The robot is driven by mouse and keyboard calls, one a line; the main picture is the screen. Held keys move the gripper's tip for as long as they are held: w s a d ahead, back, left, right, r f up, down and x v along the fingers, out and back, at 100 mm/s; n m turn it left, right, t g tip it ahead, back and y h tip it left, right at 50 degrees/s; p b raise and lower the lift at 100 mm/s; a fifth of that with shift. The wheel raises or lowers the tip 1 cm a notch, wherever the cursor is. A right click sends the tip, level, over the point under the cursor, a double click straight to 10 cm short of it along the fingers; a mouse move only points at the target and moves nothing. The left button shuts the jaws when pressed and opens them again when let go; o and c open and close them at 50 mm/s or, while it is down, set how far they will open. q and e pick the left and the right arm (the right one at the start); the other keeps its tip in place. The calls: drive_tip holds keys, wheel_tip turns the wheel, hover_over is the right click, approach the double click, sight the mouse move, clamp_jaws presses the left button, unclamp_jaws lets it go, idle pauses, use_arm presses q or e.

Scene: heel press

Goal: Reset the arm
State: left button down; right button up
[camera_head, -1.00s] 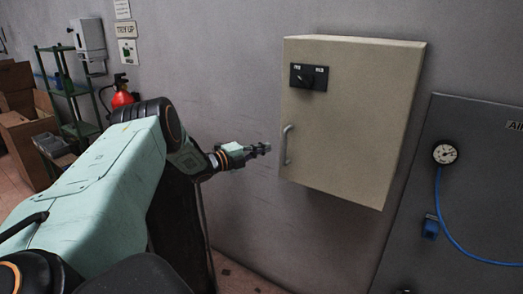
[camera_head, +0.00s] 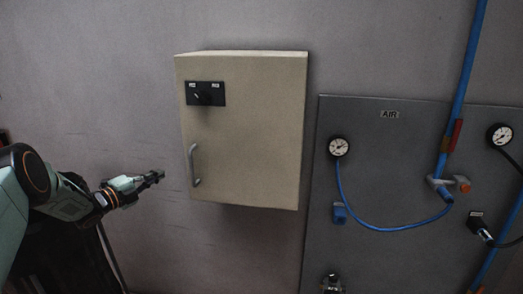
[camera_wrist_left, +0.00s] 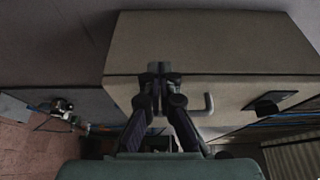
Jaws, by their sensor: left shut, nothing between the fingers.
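My left gripper (camera_head: 156,177) reaches in from the left in the head view, to the left of the beige wall cabinet (camera_head: 262,130). It is shut and empty. A gap of bare wall shows between its tips and the cabinet's grey handle (camera_head: 193,166) in the head view. The cabinet door is closed, with a black switch plate (camera_head: 205,93) near its upper left. In the left wrist view the fingers (camera_wrist_left: 160,70) are together in front of the cabinet (camera_wrist_left: 215,45), with the handle (camera_wrist_left: 205,105) beside them. My right gripper is not in view.
A grey air panel (camera_head: 400,255) stands to the right of the cabinet, with a gauge (camera_head: 338,147), a second gauge (camera_head: 500,134), blue hoses and a valve (camera_head: 447,186). The wall left of the cabinet is bare.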

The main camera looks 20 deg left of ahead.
use_arm(q)
drive_tip(key=s+d+f+n+g+y+b, duration=0.2)
drive_tip(key=s+d+f+n+g, duration=0.3)
drive_tip(key=d+f+n, duration=0.65)
drive_tip(key=s+d+f+n+g+y+b, duration=0.2)
drive_tip(key=s+d+f+n, duration=0.55)
drive_tip(key=f, duration=0.65)
drive_tip(key=s+d+f+g+b, duration=0.3)
drive_tip(key=s+d+f, duration=0.1)
drive_tip(key=s, duration=0.7)
drive_tip(key=s+d+f+n+g+b, duration=0.1)
drive_tip(key=s+d+f+g+b, duration=0.3)
drive_tip(key=s, duration=0.8)
drive_tip(key=s+d+f+n+g+b, duration=0.1)
drive_tip(key=s+d+f+g+b, duration=0.2)
drive_tip(key=s+d+f, duration=0.3)
drive_tip(key=s+d+b, duration=0.1)
drive_tip(key=s, duration=0.4)
drive_tip(key=shift+s+d, duration=0.2)
drive_tip(key=shift+d, duration=0.05)
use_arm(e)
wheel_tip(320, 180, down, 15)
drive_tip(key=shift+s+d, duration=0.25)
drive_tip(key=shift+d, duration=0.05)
